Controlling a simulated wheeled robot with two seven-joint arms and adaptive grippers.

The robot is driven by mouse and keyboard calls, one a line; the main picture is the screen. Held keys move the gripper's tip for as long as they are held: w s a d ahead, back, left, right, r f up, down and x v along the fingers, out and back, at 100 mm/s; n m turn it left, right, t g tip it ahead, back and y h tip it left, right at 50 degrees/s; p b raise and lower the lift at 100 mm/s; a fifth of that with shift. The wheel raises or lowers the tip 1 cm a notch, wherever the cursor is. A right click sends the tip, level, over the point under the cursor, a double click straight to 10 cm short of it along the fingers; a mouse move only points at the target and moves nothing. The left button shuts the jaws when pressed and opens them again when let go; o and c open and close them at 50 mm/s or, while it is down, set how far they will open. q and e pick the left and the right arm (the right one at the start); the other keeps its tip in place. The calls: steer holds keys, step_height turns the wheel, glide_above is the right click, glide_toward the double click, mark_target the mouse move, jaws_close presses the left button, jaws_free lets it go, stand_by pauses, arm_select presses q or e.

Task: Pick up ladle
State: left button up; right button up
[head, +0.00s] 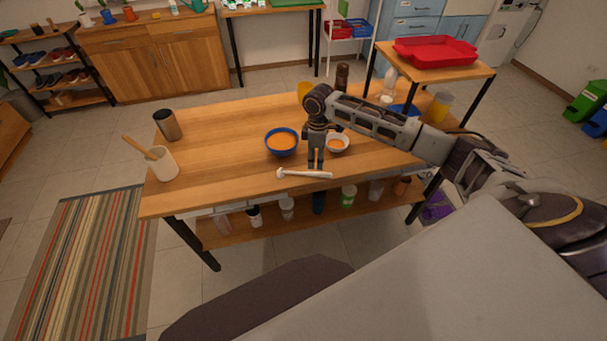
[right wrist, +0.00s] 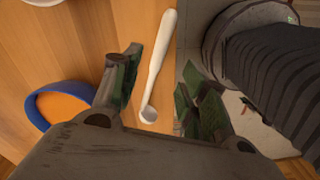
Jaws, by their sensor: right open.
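The white ladle (head: 306,174) lies flat on the wooden table (head: 215,135) near its front edge, its small bowl end to the left in the head view. My right gripper (head: 315,163) points down just above and behind the ladle. In the right wrist view the ladle (right wrist: 159,65) shows between the two fingers of the open right gripper (right wrist: 155,88), with its bowl end nearest the gripper's palm. The fingers look apart from it, and nothing is held. My left gripper is not in view.
A blue bowl (head: 282,142) with orange contents stands left of my right gripper, and a white bowl (head: 338,143) stands close on its right.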

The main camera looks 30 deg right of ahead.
mark_target(314, 172)
steer(key=shift+f, duration=1)
steer(key=shift+f, duration=0.1)
steer(key=shift+w+a+f, duration=0.1)
steer(key=shift+a+f, duration=0.05)
steer(key=shift+f, duration=1.1)
steer(key=shift+a+f, duration=0.1)
steer(key=shift+f, duration=1.15)
